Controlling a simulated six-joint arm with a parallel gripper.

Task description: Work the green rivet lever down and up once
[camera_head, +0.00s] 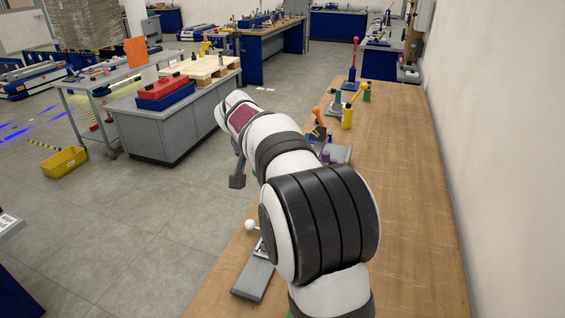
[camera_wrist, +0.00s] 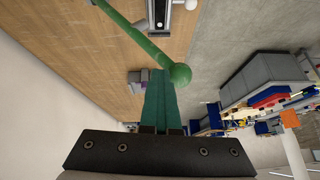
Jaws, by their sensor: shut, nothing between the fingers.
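The green rivet lever (camera_wrist: 140,38) shows in the wrist view as a slanted green rod ending in a round green ball knob (camera_wrist: 181,74). My gripper (camera_wrist: 157,74) has dark green fingers, shut and empty, reaching up from a black block. The knob overlaps the right edge of the fingertips in the picture; I cannot tell whether they touch. The lever's foot is out of the wrist view.
A grey device (camera_head: 255,278) with a white ball (camera_head: 250,225) stands at the wooden bench's (camera_head: 415,230) left edge. A wall flanks the bench on the right.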

